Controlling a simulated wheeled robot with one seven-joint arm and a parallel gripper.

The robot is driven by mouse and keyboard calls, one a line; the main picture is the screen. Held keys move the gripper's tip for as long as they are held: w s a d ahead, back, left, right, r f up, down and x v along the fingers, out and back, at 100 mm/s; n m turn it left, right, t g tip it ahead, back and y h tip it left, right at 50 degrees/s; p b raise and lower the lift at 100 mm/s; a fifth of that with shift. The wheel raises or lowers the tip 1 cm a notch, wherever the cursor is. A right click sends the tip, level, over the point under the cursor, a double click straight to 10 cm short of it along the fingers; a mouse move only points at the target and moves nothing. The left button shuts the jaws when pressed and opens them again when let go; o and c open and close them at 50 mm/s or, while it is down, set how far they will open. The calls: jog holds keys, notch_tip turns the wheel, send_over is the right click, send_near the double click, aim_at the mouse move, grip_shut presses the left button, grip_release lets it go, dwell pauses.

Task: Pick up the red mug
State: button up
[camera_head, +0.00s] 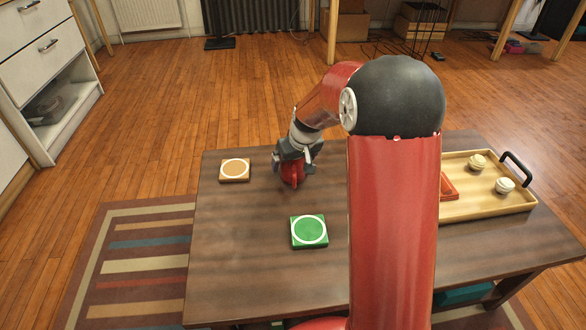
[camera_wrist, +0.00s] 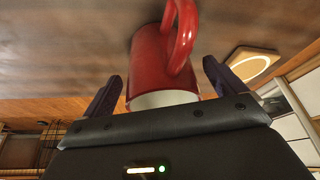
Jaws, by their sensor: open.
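The red mug (camera_head: 292,175) is on the brown table (camera_head: 265,270), partly hidden under my gripper (camera_head: 293,160) in the head view. In the wrist view the mug (camera_wrist: 150,55) lies between the two dark fingers of my gripper (camera_wrist: 162,72). The fingers are open, one on each side of the mug, with visible gaps to its body. The mug's handle (camera_wrist: 184,40) faces the camera, and its pale rim opening points toward the palm.
A tan square coaster (camera_head: 235,170) lies left of the mug, and a green one (camera_head: 309,231) lies nearer me. A wooden tray (camera_head: 480,210) with two small pale objects stands at the right. My arm hides part of the table and tray.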

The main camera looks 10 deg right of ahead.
jog(key=shift+f, duration=0.1)
jog(key=c, duration=1.2)
